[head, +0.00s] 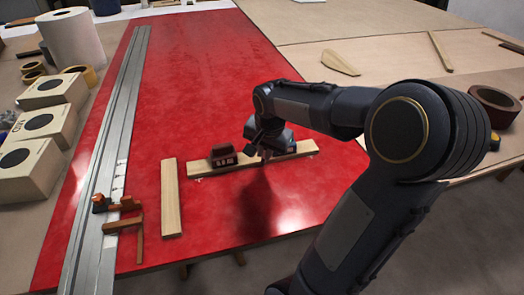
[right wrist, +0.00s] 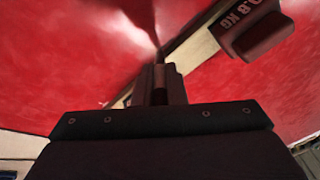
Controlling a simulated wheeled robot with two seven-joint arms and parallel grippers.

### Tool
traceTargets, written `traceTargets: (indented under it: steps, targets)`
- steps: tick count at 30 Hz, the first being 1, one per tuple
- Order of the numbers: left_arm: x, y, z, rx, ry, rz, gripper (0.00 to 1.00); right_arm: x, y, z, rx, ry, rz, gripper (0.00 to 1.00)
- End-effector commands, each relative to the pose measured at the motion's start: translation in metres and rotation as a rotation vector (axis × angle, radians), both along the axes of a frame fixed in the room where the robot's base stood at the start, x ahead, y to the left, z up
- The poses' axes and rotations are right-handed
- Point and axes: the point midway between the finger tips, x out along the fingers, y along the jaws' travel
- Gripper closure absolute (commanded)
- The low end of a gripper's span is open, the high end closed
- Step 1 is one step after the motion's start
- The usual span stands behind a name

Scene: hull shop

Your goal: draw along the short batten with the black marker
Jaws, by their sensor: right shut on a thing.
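A wooden batten (head: 290,153) lies crosswise on the red panel (head: 205,75), with a dark red weight (head: 222,155) on its left part. The batten (right wrist: 203,44) and weight (right wrist: 262,32) also show in the right wrist view. A second wooden batten (head: 171,198) lies apart to the left, pointing towards me. My right gripper (head: 264,154) is low beside the first batten, right of the weight. It is shut on a slim dark thing, seemingly the black marker (right wrist: 159,77), mostly hidden. Whether its tip touches the panel is unclear. My left gripper is out of view.
A long metal rail (head: 112,140) runs along the panel's left side, with an orange-tipped clamp (head: 125,205) near its front end. Boxes (head: 40,125), tape rolls (head: 77,73) and a white roll (head: 72,40) stand at left. The panel's front middle is clear.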

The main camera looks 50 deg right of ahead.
Motion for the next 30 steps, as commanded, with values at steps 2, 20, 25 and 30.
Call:
traceTargets:
  steps: [2,20,25,30]
  targets:
    - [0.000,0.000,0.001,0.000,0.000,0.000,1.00,-0.003,-0.003,0.000,0.000,0.002,-0.002,1.00]
    - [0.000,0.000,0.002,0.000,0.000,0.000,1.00,-0.010,-0.017,0.000,0.000,0.001,0.000,1.00]
    - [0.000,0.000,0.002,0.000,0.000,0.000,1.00,-0.012,-0.020,0.000,0.000,0.000,0.000,1.00]
    - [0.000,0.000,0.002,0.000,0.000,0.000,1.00,-0.014,-0.023,0.000,-0.001,0.001,0.000,1.00]
